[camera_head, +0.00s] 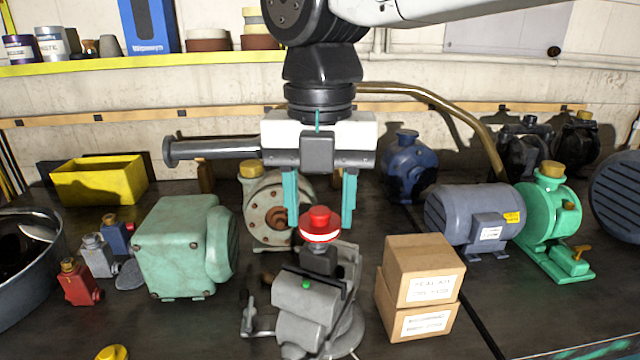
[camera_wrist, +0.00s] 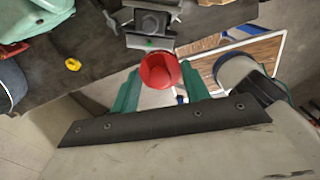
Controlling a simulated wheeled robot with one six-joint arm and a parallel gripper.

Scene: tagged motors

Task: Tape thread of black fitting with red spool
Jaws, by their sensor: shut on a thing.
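My gripper (camera_head: 320,222) points down with its two teal fingers on either side of the red spool (camera_head: 319,217), and it is shut on it. The spool has a red top and a pale band of tape near its lower rim. In the wrist view the spool (camera_wrist: 160,71) shows between the teal fingers. The black fitting (camera_head: 318,261) stands upright in a grey vise (camera_head: 303,300), directly below the spool. The spool hides the fitting's upper end and thread, so I cannot tell whether they touch.
Two stacked cardboard boxes (camera_head: 418,270) stand right of the vise. A pale green motor (camera_head: 175,247) is at left, and a round flanged housing (camera_head: 270,208) is behind. A blue-grey motor (camera_head: 470,215) and green pump (camera_head: 548,215) stand at right. A yellow bin (camera_head: 98,184) sits back left.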

